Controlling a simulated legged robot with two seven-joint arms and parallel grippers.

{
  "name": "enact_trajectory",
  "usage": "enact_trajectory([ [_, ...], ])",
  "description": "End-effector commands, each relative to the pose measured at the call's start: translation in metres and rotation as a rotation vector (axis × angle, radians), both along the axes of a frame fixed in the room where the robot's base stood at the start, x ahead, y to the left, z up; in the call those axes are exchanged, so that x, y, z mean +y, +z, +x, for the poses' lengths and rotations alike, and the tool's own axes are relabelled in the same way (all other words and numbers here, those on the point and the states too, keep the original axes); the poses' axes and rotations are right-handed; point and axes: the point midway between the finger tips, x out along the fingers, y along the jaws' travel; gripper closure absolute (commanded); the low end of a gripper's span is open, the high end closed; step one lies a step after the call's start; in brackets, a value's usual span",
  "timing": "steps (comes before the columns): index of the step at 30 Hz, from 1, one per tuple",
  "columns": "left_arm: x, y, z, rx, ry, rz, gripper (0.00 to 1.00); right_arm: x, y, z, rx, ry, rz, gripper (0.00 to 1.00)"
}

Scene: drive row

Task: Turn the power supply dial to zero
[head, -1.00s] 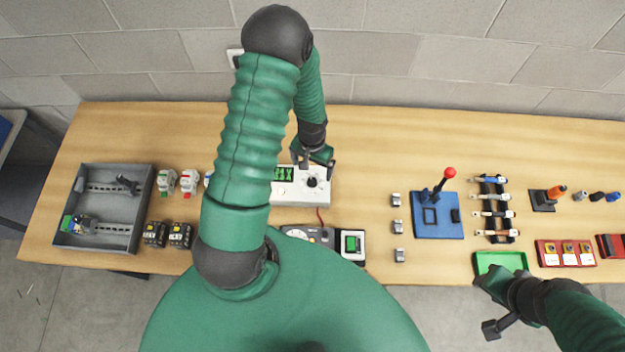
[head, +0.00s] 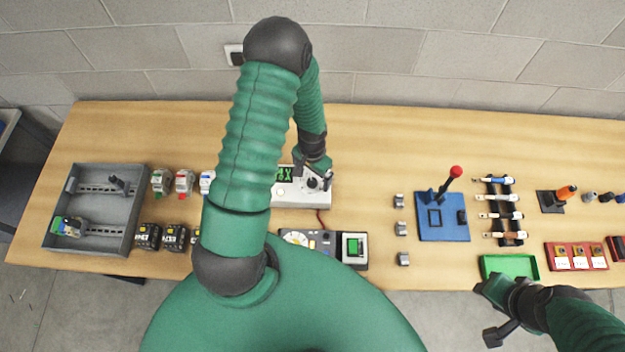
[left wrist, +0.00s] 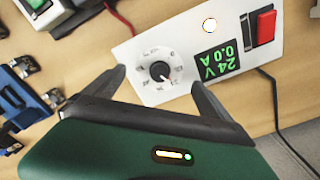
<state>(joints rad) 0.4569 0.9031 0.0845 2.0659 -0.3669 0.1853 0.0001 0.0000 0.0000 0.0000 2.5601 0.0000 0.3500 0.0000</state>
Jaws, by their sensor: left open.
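The power supply (head: 290,198) is a white box on the bench, partly hidden behind my left arm in the head view. In the left wrist view its face (left wrist: 190,92) shows a black dial (left wrist: 160,71) with a printed scale, a green display (left wrist: 216,62) reading 24 V and 0.0 A, and a red switch (left wrist: 265,25). My left gripper (head: 318,178) is open above the dial. In the left wrist view the fingers of my left gripper (left wrist: 158,80) stand apart on either side of the dial, not visibly touching it. My right gripper (head: 488,310) looks open and empty.
A meter (head: 305,240) and a small green-screened device (head: 353,248) stand in front of the supply. A grey tray (head: 140,210) is at left. A blue plate (head: 443,222) with a red-knobbed lever and a green tray (head: 510,266) are at right. A red lead runs beside the supply.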

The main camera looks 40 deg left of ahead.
Motion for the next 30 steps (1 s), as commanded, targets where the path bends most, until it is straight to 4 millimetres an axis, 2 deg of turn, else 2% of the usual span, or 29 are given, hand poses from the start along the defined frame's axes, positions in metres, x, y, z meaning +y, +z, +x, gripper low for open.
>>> enact_trajectory([
  [3, 0.000, 0.006, -0.001, 0.002, -0.373, -0.002, 0.05, 0.000, 0.019, 0.000, 0.000, 0.000, 0.000, 0.64],
  [6, -0.001, 0.005, -0.001, 0.002, -0.650, -0.003, 0.05, 0.000, 0.027, 0.000, 0.000, 0.000, 0.000, 0.64],
  [9, 0.000, 0.002, 0.000, 0.000, -0.768, -0.001, 0.05, 0.000, 0.027, 0.000, 0.000, 0.000, 0.000, 0.64],
  [17, 0.000, -0.001, 0.000, 0.000, -0.769, 0.000, 0.05, 0.000, 0.024, 0.000, 0.000, 0.000, 0.000, 0.64],
  [30, 0.000, -0.023, 0.000, 0.000, -0.766, 0.000, 0.05, 0.000, 0.007, 0.000, 0.000, 0.000, 0.000, 0.64],
])
